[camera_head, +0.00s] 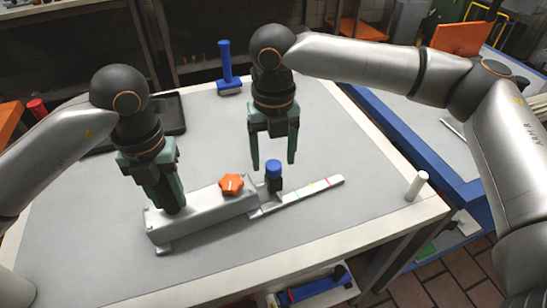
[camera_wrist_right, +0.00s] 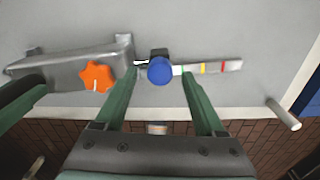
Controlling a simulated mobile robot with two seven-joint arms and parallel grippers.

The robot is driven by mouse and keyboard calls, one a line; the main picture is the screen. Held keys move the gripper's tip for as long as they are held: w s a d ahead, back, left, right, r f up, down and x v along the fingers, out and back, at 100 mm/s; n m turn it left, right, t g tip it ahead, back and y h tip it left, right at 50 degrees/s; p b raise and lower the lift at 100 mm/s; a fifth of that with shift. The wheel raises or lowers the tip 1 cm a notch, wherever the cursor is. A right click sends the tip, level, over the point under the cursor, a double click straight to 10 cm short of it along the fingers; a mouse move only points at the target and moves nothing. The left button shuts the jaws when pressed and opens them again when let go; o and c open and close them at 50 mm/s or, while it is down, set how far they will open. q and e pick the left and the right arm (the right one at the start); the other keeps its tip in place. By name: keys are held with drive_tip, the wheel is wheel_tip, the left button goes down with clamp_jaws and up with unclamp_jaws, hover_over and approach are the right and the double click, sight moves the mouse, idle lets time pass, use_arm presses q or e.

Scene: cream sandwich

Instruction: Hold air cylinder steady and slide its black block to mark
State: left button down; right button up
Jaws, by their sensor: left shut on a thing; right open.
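The grey air cylinder (camera_head: 205,219) lies on the table with an orange star knob (camera_head: 231,184) on top. My left gripper (camera_head: 175,208) is shut on the left part of its body. A black block (camera_head: 274,184) with a blue round cap (camera_head: 273,168) sits at the cylinder's right end, on a pale strip (camera_head: 318,190) with coloured marks. My right gripper (camera_head: 273,166) is open above the block. In the right wrist view its fingers (camera_wrist_right: 160,80) appear on either side of the blue cap (camera_wrist_right: 160,70), with gaps; contact is not visible.
A blue upright tool (camera_head: 226,66) stands at the back of the table. A black tray (camera_head: 170,115) lies at the back left.

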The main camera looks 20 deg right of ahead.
drive_tip(key=shift+f, duration=0.6)
clamp_jaws()
idle(1.1)
